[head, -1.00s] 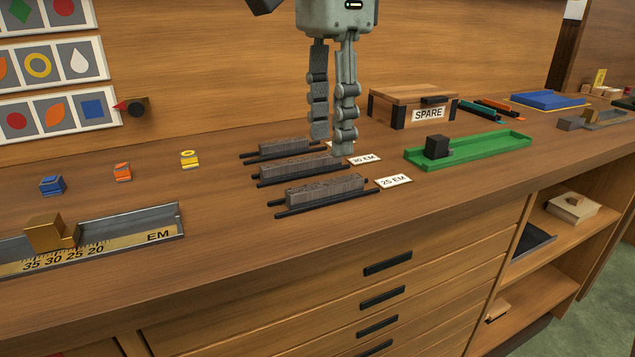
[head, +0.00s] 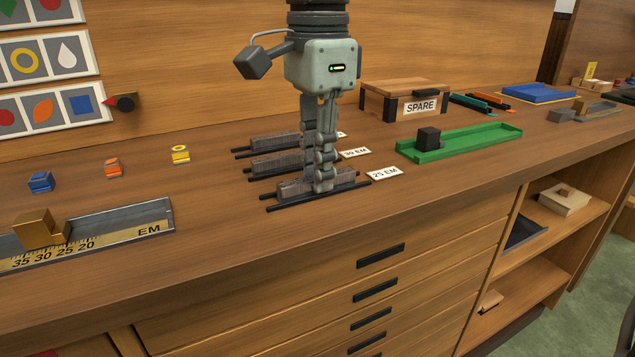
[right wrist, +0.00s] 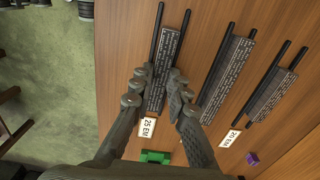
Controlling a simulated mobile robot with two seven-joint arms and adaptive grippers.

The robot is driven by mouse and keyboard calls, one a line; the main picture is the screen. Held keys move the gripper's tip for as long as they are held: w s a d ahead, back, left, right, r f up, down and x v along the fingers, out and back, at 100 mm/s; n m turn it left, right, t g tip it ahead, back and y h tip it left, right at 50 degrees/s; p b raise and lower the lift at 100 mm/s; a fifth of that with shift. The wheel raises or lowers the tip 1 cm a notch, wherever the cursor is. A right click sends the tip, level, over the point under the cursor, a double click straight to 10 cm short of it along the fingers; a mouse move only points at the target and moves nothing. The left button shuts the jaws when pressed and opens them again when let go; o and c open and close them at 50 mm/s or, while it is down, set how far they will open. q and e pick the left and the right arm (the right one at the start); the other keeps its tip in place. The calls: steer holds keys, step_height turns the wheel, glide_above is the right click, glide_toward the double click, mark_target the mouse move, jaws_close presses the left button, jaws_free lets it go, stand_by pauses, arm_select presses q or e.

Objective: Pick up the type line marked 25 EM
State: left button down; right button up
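The 25 EM type line, a grey block of type (head: 343,178), lies on two dark rails nearest the bench's front edge. Its card (head: 384,173) lies at its right end. My right gripper (head: 319,188) is down at this line, pointing downward. In the right wrist view, its fingers (right wrist: 160,76) stand on either side of the line (right wrist: 160,88), close to its long sides. Whether they press on it is not clear. The line rests level on its rails. My left gripper is not in view.
Two similar lines lie behind: the middle one (head: 280,162), with a 30 EM card (head: 355,153), and a farther one (head: 272,142). A green tray (head: 470,142) with a dark block and a SPARE box (head: 384,100) stand right. A composing stick (head: 120,222) lies left.

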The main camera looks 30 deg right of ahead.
jaws_close()
steer(key=shift+r, duration=0.15)
